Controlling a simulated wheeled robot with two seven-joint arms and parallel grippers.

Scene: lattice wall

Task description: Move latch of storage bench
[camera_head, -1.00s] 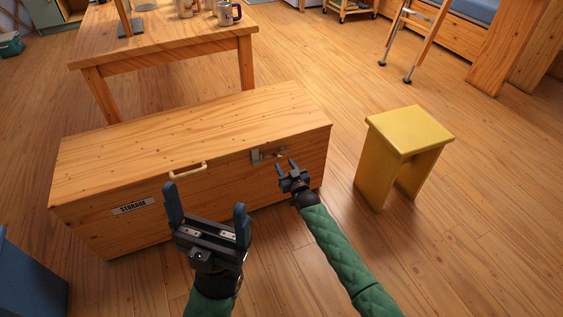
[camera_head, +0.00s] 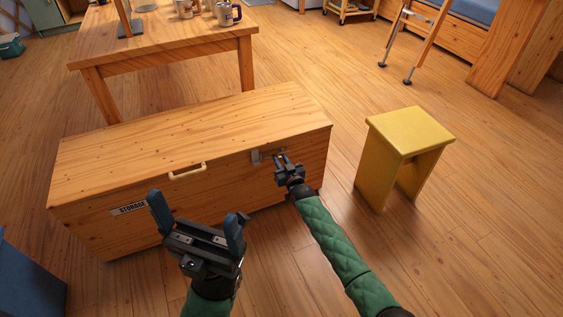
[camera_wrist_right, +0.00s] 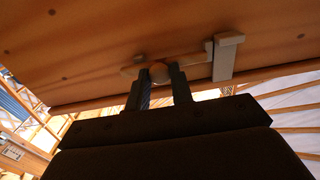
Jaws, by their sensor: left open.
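The storage bench (camera_head: 200,140) is a long wooden chest with a closed lid. My left gripper (camera_head: 196,208) is open and empty, in front of the bench.
A pale handle (camera_head: 188,171) and a STORAGE label (camera_head: 129,208) are on the bench front. A yellow stool (camera_head: 405,140) stands to the right. A wooden table (camera_head: 165,45) with mugs stands behind the bench. A blue object (camera_head: 30,280) is at the lower left.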

